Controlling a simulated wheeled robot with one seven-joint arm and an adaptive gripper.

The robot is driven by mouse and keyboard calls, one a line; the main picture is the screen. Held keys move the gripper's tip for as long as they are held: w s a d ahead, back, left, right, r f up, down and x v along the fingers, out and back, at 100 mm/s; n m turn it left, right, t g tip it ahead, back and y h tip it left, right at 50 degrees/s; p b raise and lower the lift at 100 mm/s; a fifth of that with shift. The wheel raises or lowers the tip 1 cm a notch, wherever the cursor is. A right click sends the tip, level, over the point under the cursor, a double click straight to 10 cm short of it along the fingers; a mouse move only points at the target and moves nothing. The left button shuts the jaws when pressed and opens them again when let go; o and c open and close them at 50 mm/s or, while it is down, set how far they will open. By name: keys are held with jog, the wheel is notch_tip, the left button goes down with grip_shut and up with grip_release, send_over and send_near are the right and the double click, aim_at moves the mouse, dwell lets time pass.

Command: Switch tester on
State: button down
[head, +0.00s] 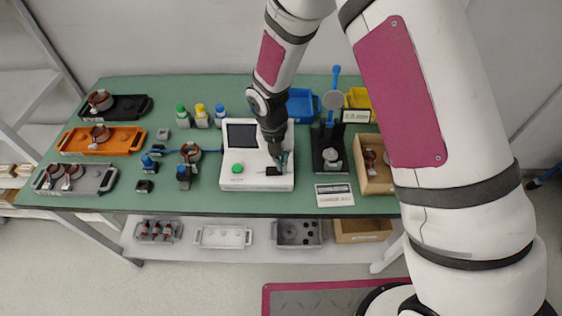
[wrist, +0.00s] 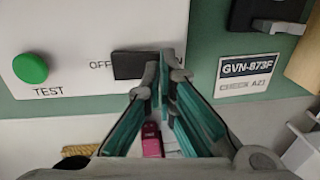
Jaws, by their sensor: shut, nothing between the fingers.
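The tester (head: 258,143) is a white box with a dark screen (head: 242,134) near the middle of the bench. In the head view my gripper (head: 281,163) is over the panel's right side.
A black stand (head: 328,148) and a label card (head: 334,195) reading GVN-873F in the wrist view (wrist: 246,75) are right of the tester. Left are several bottles (head: 201,116) and trays, including an orange tray (head: 122,139).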

jog(key=shift+w+d+f+b, duration=0.1)
jog(key=shift+d+f+b, duration=0.15)
jog(key=shift+f, duration=0.25)
jog(key=shift+a+r, duration=0.45)
jog(key=shift+a, duration=0.4)
jog(key=shift+r, duration=0.15)
